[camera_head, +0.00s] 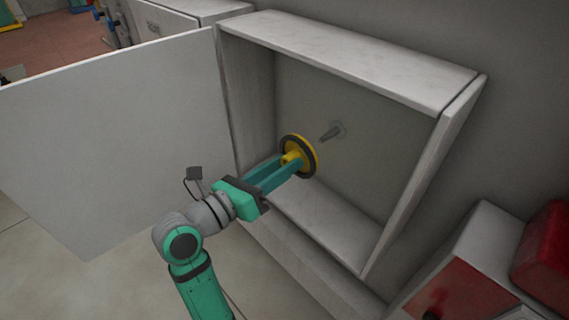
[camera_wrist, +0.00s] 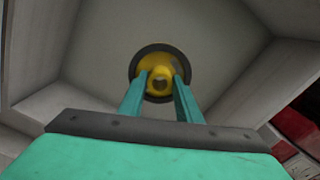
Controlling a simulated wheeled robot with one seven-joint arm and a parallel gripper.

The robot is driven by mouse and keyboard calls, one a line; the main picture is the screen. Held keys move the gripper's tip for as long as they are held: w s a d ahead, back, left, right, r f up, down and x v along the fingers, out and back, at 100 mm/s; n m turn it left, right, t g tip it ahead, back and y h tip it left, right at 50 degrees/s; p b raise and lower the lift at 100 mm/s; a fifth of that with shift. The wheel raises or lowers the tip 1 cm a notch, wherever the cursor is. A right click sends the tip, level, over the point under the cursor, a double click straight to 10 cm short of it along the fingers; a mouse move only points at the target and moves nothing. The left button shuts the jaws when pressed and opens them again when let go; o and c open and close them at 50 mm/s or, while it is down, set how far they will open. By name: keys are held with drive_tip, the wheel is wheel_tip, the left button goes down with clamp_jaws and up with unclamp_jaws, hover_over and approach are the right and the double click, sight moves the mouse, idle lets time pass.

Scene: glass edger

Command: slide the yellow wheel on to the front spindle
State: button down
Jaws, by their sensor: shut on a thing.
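The yellow wheel (camera_head: 304,150) has a dark rim and a yellow hub. My gripper (camera_head: 293,163) is shut on its hub and holds it inside the open cabinet, in front of the back wall. In the wrist view the wheel (camera_wrist: 160,72) faces me, with my gripper's fingers (camera_wrist: 160,80) on both sides of the hub. The wheel hides the spindle in that view. No other spindle shows.
The white cabinet (camera_head: 350,58) has a top, side walls and a floor ledge around the opening. Its large door (camera_head: 120,130) stands open at the left. A red and white box (camera_head: 460,295) stands at the lower right.

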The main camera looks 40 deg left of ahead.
drive_tip(key=shift+n, duration=0.3)
approach(320, 140)
drive_tip(key=shift+w, duration=1.65)
drive_tip(key=shift+d+f, duration=0.15)
drive_tip(key=shift+w, duration=0.15)
idle(0.4)
drive_tip(key=shift+w, duration=0.65)
drive_tip(key=shift+w+d, duration=0.15)
drive_tip(key=shift+w, duration=1.6)
drive_tip(key=shift+w, duration=0.4)
